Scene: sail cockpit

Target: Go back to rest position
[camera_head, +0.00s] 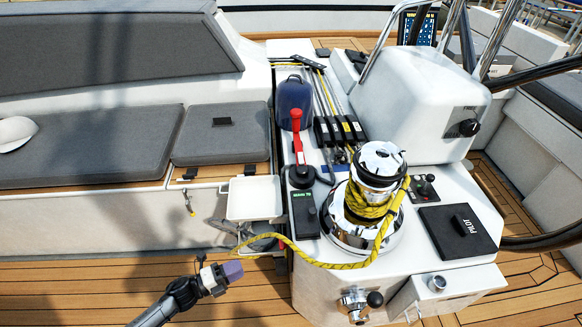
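My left arm comes in from the bottom left. Its gripper (232,271), with a purple-grey tip, is over the teak floor (90,285), below and left of the rope's loose end. It seems to hold nothing, but its fingers are too small to tell whether they are open or shut. My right gripper is not in view. A yellow rope (330,265) is wound around the chrome winch (379,165), and its tail runs left in a curve, apart from the gripper.
The white console (320,295) stands right of the gripper, with a chrome fitting and knob (358,302) on its front. A white tray (254,198) sits above the gripper at the console's left side. Grey cushions (80,145) line the bench. The floor at lower left is clear.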

